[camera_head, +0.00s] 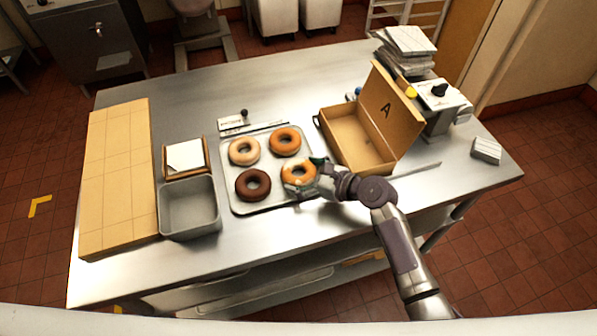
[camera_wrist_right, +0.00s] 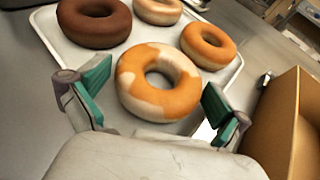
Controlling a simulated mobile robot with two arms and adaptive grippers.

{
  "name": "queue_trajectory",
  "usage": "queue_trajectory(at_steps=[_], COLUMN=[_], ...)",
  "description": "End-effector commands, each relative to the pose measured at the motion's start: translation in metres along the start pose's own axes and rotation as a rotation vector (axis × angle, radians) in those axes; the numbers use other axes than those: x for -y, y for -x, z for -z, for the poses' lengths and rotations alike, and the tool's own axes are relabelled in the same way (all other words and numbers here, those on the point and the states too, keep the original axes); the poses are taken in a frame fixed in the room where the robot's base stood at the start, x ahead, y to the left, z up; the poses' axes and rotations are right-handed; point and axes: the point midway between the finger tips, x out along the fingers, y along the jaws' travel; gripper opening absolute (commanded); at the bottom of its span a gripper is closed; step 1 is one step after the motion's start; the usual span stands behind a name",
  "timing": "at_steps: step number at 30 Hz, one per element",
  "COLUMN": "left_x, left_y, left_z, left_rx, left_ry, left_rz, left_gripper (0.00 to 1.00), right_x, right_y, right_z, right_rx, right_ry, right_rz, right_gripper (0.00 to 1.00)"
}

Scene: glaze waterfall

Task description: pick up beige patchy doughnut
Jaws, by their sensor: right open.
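The orange doughnut with beige patches (camera_head: 297,169) lies at the front right of a tray (camera_head: 265,168); in the right wrist view the patchy doughnut (camera_wrist_right: 133,80) shows whole. My right gripper (camera_head: 304,176) is open close over its near side and partly covers it in the head view. In the right wrist view my right gripper's fingers (camera_wrist_right: 157,100) stand wide apart, one to each side of the doughnut, with nothing gripped. I cannot tell whether they touch it. My left gripper is not in view.
A pale doughnut (camera_head: 244,151), an orange doughnut (camera_head: 285,141) and a dark brown doughnut (camera_head: 252,184) share the tray. An open cardboard box (camera_head: 385,108) stands to the right. A grey bin (camera_head: 189,210) and a wooden board (camera_head: 117,180) are at the left.

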Motion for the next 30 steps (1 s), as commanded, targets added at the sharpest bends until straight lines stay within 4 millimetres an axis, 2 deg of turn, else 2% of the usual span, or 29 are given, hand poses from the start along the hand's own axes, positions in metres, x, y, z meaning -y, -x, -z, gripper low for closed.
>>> queue_trajectory(at_steps=[1,6,8,15,20,26,30], left_x=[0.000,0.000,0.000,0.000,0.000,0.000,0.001], left_y=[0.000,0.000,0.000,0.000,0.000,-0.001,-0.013], left_z=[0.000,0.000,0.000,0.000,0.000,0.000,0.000], left_rx=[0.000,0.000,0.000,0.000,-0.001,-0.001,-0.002], left_ry=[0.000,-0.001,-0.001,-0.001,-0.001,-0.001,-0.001], left_rz=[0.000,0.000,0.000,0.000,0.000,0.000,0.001], left_gripper=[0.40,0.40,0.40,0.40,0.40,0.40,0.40], right_x=[0.000,0.000,0.000,0.000,0.000,0.001,0.027], right_y=[0.000,0.000,0.000,0.001,0.004,0.016,0.004], right_z=[0.000,0.000,0.000,-0.001,-0.009,-0.040,-0.061], right_rx=[0.000,0.000,0.000,0.000,0.001,0.005,0.004], right_ry=[0.000,0.000,0.000,0.000,0.002,0.004,0.003], right_rz=[0.000,0.000,0.000,0.000,0.000,0.002,0.003], right_gripper=[0.95,0.67,0.59,0.59,0.59,0.59,0.59])
